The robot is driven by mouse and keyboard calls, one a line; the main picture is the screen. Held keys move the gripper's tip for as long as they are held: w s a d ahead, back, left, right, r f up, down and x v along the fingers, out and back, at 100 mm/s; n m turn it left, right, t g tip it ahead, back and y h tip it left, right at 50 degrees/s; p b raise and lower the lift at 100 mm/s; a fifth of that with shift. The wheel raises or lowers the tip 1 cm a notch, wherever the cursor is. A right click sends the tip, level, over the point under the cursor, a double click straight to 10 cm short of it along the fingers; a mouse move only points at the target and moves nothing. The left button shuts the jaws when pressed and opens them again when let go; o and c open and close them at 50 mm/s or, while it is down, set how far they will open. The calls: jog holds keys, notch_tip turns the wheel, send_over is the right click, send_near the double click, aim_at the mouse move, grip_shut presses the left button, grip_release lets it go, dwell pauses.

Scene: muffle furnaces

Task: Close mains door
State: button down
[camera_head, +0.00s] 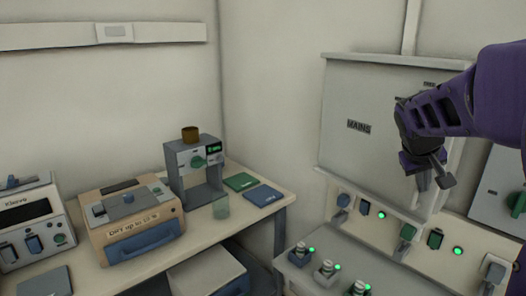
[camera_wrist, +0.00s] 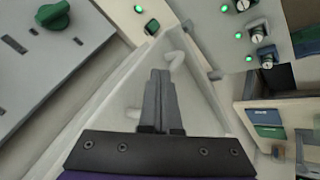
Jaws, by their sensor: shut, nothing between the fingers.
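The mains door (camera_head: 350,100) is a pale grey panel labelled MAINS on the right wall in the head view. Its lower edge stands out over the socket strip; I cannot tell whether it is fully shut. My gripper (camera_head: 432,178) is in front of the door's lower right part. In the wrist view the gripper (camera_wrist: 160,75) has its fingers together, with nothing between them. A pale surface (camera_wrist: 125,85) lies behind the fingers, and a pale curved, handle-like piece (camera_wrist: 178,50) shows by the tips. I cannot tell whether they touch. My arm hides the door's right side.
A socket strip (camera_head: 385,235) with switches and green lights runs below the door. Another grey panel (camera_head: 495,190) is at the right.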

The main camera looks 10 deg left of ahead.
jog(key=shift+w+d+p, duration=0.35)
jog(key=shift+w+d, duration=0.45)
jog(key=shift+d, duration=0.3)
jog(key=shift+w+d+p, duration=0.35)
jog(key=shift+w+d, duration=0.4)
jog(key=shift+d, duration=0.3)
